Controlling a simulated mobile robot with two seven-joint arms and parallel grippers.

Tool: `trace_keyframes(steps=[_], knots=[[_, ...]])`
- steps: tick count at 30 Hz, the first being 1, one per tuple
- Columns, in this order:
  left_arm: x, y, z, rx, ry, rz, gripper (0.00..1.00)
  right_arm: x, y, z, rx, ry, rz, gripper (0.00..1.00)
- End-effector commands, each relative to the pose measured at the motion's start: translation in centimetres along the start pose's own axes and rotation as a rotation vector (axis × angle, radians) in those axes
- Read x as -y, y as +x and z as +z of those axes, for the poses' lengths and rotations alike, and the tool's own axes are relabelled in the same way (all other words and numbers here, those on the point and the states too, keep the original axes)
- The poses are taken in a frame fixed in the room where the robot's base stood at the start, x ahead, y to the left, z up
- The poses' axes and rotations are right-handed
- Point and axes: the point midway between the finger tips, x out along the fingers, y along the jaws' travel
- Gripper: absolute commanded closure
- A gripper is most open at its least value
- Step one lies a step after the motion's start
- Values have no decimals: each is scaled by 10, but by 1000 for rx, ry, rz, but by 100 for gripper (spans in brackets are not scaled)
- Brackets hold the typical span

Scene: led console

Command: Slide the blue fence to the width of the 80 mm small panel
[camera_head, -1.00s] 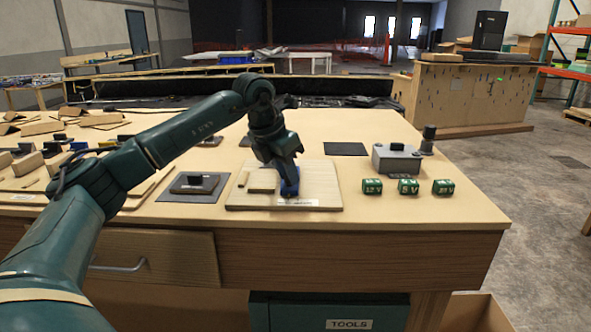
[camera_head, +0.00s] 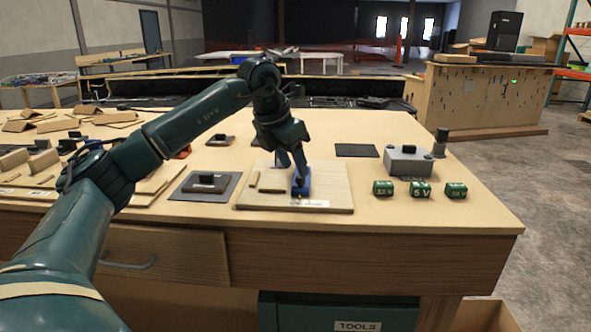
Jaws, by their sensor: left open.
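The blue fence (camera_head: 302,186) stands on a light wooden board (camera_head: 330,190) near the front of the workbench. A small wooden panel (camera_head: 271,182) lies on the board left of the fence, with a thin wooden strip (camera_head: 254,179) at its left. A white label (camera_head: 312,203) is at the board's front edge; its text is too small to read. My left gripper (camera_head: 291,166) points down at the fence from behind and above. Its fingers are apart, and I cannot tell whether they touch the fence. My right gripper is not in view.
Wooden pieces crowd the bench's left side.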

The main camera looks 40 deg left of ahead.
Motion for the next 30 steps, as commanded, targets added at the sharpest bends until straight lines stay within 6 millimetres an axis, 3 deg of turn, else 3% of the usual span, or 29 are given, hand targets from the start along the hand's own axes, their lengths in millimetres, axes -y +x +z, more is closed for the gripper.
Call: trace_keyframes(steps=[6, 12, 18, 30], knots=[[0, -53, 1, 4, 0, 1, 58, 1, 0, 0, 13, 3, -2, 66], [0, -88, 1, 2, -1, 2, 58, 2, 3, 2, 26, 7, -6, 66], [0, -102, 0, 0, -1, 1, 58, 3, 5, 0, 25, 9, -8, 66], [0, -102, 0, -1, -1, 1, 58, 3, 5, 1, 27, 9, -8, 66]])
